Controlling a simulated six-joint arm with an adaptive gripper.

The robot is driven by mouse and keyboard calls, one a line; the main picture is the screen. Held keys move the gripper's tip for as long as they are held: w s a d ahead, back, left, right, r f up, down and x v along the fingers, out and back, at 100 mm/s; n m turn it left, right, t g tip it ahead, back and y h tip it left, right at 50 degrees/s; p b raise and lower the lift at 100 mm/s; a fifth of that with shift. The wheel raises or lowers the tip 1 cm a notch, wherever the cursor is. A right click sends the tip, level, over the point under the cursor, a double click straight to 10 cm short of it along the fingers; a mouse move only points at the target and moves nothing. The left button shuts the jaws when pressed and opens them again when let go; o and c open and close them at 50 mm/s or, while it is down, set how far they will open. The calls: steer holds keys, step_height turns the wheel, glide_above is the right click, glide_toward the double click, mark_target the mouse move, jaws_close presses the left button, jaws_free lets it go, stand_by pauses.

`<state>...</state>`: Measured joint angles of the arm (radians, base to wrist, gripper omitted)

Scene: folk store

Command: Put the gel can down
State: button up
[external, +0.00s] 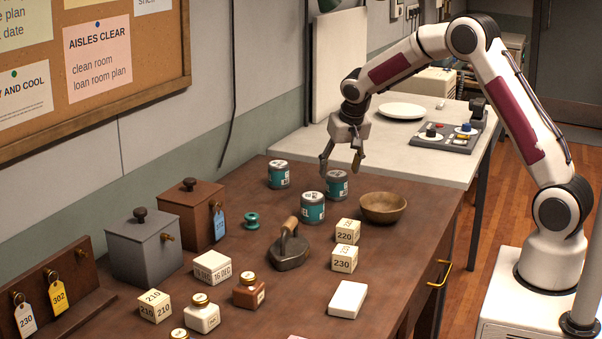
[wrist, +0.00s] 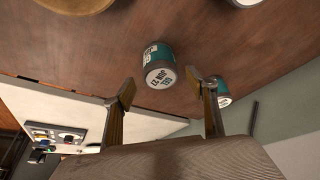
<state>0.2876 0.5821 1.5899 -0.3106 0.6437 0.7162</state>
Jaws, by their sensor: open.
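Three teal cans with grey lids stand upright on the brown table: one at the back left (external: 278,174), one in front (external: 312,208), and one at the right (external: 337,186). My gripper (external: 341,171) is open and empty just above the right can. In the wrist view, this can (wrist: 158,66) stands just beyond and between the open fingertips (wrist: 162,86), apart from both. Its lid lettering appears to include "GEL". Another can (wrist: 223,91) is partly hidden behind the right finger. A third can (wrist: 243,2) is cut off at the top edge.
A wooden bowl (external: 383,208) stands right of the cans, and a flat iron (external: 290,248) and number blocks (external: 344,258) stand nearer. A white table (external: 388,145) with a plate (external: 402,111) and control panel (external: 447,137) adjoins behind. Bare wood surrounds the cans.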

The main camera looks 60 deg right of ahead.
steer(key=v, duration=0.7)
steer(key=shift+r, duration=0.15)
steer(key=shift+s+a+r, duration=0.1)
stand_by(0.4)
steer(key=s+a+r+n+t+y, duration=0.1)
steer(key=s+a+r+n, duration=0.1)
steer(key=s+a+r, duration=0.5)
steer(key=s+a+r+n, duration=0.2)
steer(key=s+a+r, duration=0.25)
steer(key=s, duration=0.45)
steer(key=s+a+f+n+y, duration=0.1)
steer(key=s+a, duration=0.3)
steer(key=s, duration=0.5)
steer(key=s+a+f+n+t+y, duration=0.1)
steer(key=s+a+n, duration=0.3)
steer(key=s, duration=0.6)
steer(key=shift+a+f, duration=0.55)
